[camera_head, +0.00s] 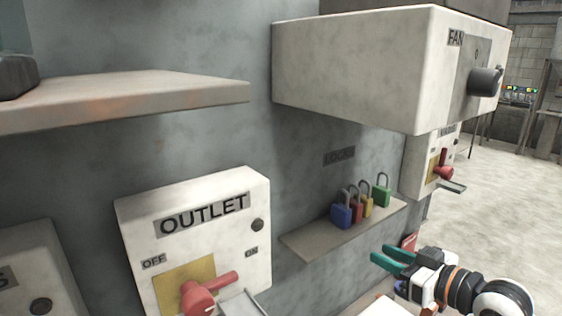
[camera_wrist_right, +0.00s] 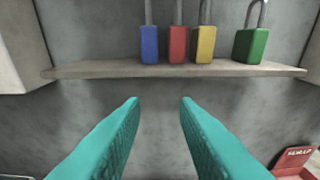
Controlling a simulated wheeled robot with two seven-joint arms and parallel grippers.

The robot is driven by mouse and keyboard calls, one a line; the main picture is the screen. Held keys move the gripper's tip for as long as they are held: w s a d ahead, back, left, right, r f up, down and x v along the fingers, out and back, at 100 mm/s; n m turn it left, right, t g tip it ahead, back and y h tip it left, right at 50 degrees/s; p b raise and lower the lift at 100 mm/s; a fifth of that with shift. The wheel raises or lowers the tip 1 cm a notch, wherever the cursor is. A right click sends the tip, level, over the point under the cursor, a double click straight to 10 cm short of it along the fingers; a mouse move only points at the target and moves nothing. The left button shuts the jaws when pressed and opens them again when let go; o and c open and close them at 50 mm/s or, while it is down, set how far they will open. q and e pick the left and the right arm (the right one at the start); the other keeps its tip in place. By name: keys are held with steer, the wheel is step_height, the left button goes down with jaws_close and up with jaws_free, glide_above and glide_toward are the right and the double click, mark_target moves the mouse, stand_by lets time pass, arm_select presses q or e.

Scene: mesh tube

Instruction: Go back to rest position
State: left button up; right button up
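My right gripper (camera_head: 391,259) comes in at the lower right in the head view. Its two teal fingers are apart with nothing between them, as the right wrist view (camera_wrist_right: 160,115) also shows. It is in front of and below the small lock shelf (camera_head: 318,236), not touching it. Blue, red, yellow and green padlocks stand on that shelf, the blue one (camera_head: 341,215) at the left end and the green one (camera_head: 381,196) at the right. My left gripper is in neither view.
The white OUTLET box (camera_head: 202,232) with a red rotary handle (camera_head: 203,296) is left of the shelf. The FAN box (camera_head: 350,75) juts out above it. Another box with a red handle (camera_head: 444,170) is at the right. A ledge (camera_head: 130,97) sticks out upper left. Open floor (camera_head: 500,215) lies right.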

steer(key=s+a+f+g+h, duration=0.1)
steer(key=s+f, duration=0.2)
steer(key=f, duration=0.3)
steer(key=s+a+f+g+h, duration=0.2)
steer(key=f, duration=0.5)
steer(key=s+f+m+g+h, duration=0.2)
steer(key=s+f+g+h, duration=0.15)
steer(key=s+f, duration=0.65)
steer(key=s+f+m+g+h, duration=0.2)
steer(key=s+f+m+g, duration=0.3)
steer(key=s, duration=0.8)
step_height(320, 180, down, 27)
steer(key=n, duration=0.3)
steer(key=s+d+f, duration=0.1)
steer(key=s+f, duration=0.7)
steer(key=s+d+f, duration=0.2)
steer(key=s+f, duration=0.5)
steer(key=s, duration=0.2)
steer(key=shift+d+f+g, duration=0.3)
steer(key=shift+f+g, duration=0.1)
steer(key=shift+g, duration=0.05)
